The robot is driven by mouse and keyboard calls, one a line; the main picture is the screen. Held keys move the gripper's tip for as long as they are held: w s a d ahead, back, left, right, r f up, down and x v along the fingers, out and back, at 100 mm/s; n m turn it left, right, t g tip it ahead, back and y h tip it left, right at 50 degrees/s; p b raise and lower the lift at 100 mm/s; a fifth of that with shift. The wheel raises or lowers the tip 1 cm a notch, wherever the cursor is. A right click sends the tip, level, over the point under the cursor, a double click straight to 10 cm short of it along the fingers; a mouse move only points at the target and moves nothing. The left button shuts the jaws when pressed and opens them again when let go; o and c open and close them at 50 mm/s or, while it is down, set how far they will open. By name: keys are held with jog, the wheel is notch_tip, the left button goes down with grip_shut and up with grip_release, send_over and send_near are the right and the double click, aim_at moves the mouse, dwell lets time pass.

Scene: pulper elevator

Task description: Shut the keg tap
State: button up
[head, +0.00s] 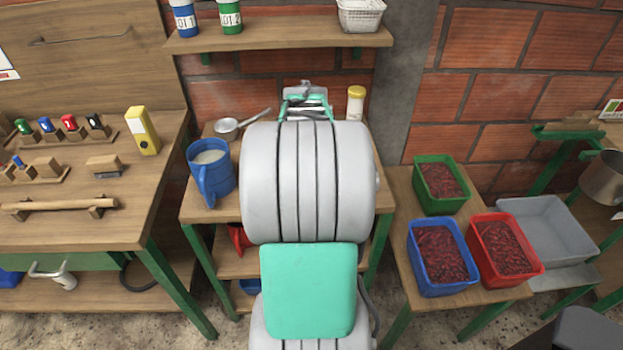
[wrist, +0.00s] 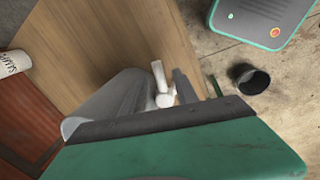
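A small white lever-like part with a round white end (wrist: 162,84) shows in the wrist view in front of the wood; it may be the keg tap, but I cannot be sure. My gripper (wrist: 160,90) is close to it, with a pale grey part on its left and a narrow dark grey part on its right. I cannot tell whether they touch it. In the head view my arm hides most of the gripper and the space behind it. No keg or tap can be made out clearly there.
A blue jug (head: 211,172), a metal scoop (head: 228,126) and a yellow-capped bottle (head: 355,103) stand around my arm on the middle table. A shelf (head: 280,35) hangs above. Green, blue and red crates (head: 441,184) of red fruit are at right.

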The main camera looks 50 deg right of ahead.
jog(key=shift+d+f, duration=0.1)
jog(key=shift+f, duration=0.2)
jog(key=shift+c, duration=0.4)
grip_shut()
dwell(0.8)
